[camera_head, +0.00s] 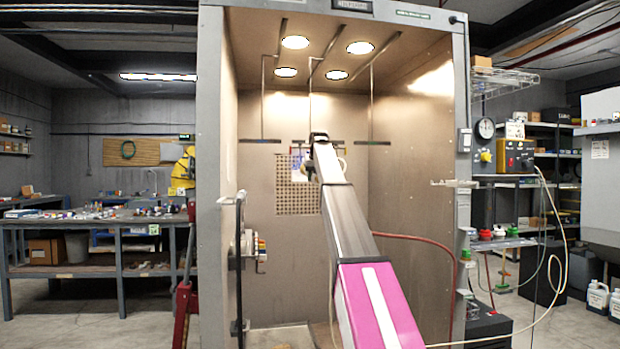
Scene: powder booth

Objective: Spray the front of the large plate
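My arm reaches up and away into the open powder booth (406,140), and its far end covers the middle of the back wall. My gripper is mostly hidden behind my own arm, so I cannot make out its fingers or what they hold. Small blue and white parts (301,166) show just left of the arm's end; I cannot tell what they are. I cannot make out a large plate; it may be behind my arm. Thin rods hang from the booth ceiling with dark flat bars at their lower ends, one at left (260,140) and one at right (372,142).
A perforated panel (285,200) is on the back wall. A fitting with coloured parts (249,246) is by the left wall. A red hose (440,243) runs along the right side. A workbench (90,220) stands left outside; a yellow control box (515,156) is at right.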

